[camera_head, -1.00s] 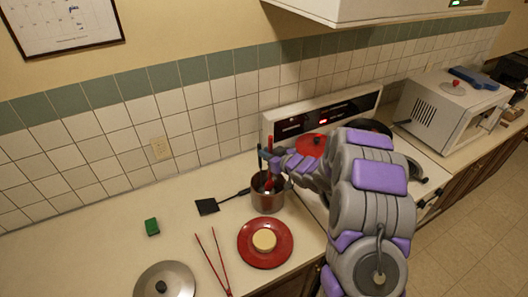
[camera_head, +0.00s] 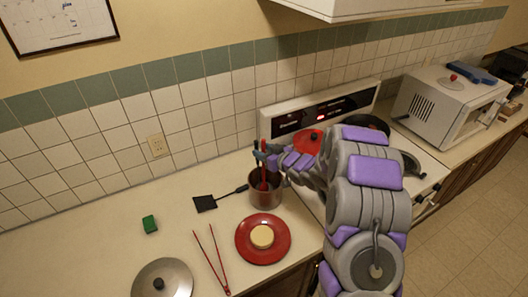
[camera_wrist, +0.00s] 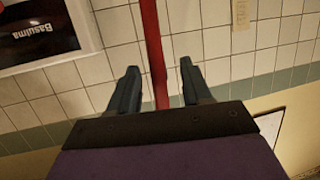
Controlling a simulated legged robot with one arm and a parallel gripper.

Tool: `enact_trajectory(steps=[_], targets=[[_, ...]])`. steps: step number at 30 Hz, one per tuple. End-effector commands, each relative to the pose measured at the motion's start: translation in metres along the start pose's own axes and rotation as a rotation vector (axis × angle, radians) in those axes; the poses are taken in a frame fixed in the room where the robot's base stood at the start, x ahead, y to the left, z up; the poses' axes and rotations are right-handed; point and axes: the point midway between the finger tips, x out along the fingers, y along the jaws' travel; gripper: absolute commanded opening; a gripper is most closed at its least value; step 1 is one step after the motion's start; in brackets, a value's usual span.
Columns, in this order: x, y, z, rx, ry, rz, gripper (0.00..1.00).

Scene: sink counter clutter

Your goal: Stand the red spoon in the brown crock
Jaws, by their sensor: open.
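The red spoon (camera_head: 264,172) stands near upright, with its lower end inside the brown crock (camera_head: 266,200) on the counter beside the stove. Its red handle also shows in the wrist view (camera_wrist: 153,50), running between the two fingers with a gap on each side. My gripper (camera_head: 262,152) is open around the upper handle, above the crock's rim; it also shows in the wrist view (camera_wrist: 158,85). The bottom of the spoon is hidden by the crock wall.
A black spatula (camera_head: 205,203) lies left of the crock, its handle reaching toward it. A red plate (camera_head: 283,243) with a round pale item, red tongs (camera_head: 212,262), a pot lid (camera_head: 160,280) and a green sponge (camera_head: 150,224) lie on the counter. The stove is to the right.

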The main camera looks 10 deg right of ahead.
Motion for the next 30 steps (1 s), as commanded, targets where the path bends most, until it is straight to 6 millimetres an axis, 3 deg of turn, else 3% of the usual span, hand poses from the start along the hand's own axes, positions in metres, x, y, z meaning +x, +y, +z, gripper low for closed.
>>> enact_trajectory(steps=[8, 24, 30], targets=[[-0.010, -0.001, 0.000, 0.000, -0.002, 0.001, 0.49], [-0.123, 0.007, 0.001, 0.004, 0.001, 0.004, 0.49], [-0.155, 0.006, 0.003, 0.004, -0.003, 0.002, 0.49]])
